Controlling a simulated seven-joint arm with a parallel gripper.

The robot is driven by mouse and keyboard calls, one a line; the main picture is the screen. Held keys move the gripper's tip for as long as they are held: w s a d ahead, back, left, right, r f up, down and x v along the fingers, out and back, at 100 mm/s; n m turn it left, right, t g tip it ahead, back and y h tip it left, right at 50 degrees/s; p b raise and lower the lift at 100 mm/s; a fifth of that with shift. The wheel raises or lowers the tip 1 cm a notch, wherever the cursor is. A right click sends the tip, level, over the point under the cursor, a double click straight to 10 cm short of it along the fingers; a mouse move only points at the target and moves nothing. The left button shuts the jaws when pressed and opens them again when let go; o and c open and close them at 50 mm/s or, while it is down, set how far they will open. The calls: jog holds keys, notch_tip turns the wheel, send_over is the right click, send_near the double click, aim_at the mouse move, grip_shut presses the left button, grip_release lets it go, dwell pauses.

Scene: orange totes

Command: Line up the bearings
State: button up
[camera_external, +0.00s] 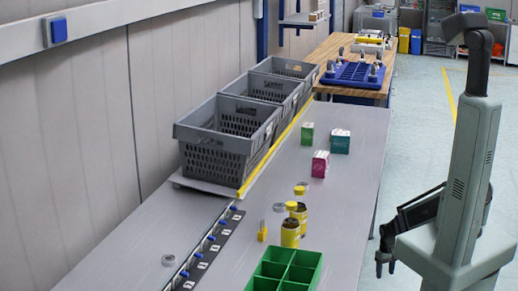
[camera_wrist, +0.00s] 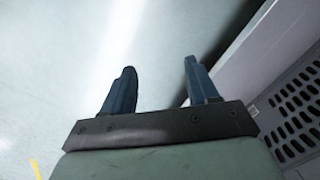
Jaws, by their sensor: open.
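A grey ring that looks like a bearing (camera_external: 168,260) lies flat on the grey table (camera_external: 346,190) at the near left. Another small grey ring (camera_external: 279,207) lies near the table's middle, beside several yellow cylindrical parts. The front yellow cylinder (camera_external: 290,234) stands upright with a dark top. Which of these parts count as bearings is hard to tell at this size. My gripper (camera_external: 385,264) hangs off the table's right side, over the floor. In the wrist view its two dark fingers (camera_wrist: 158,72) are apart with nothing between them.
A green divided box (camera_external: 290,257) stands at the near edge. A dark rail with blue knobs (camera_external: 208,246) runs along the left. Grey crates (camera_external: 228,134) stand at the back left. Small green and magenta boxes (camera_external: 320,164) stand farther back. The table's right strip is clear.

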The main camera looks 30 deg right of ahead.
jog(key=s+a+g, duration=0.2)
jog(key=s+a, duration=0.1)
jog(key=s, duration=0.7)
jog(key=s+a+n+g, duration=0.1)
jog(key=s+a+g, duration=0.2)
jog(key=s, duration=0.7)
jog(key=shift+s+a+r+g, duration=0.3)
jog(key=shift+a+r, duration=0.1)
jog(key=shift+a, duration=0.15)
jog(key=shift+o, duration=0.3)
jog(key=shift+w, duration=0.1)
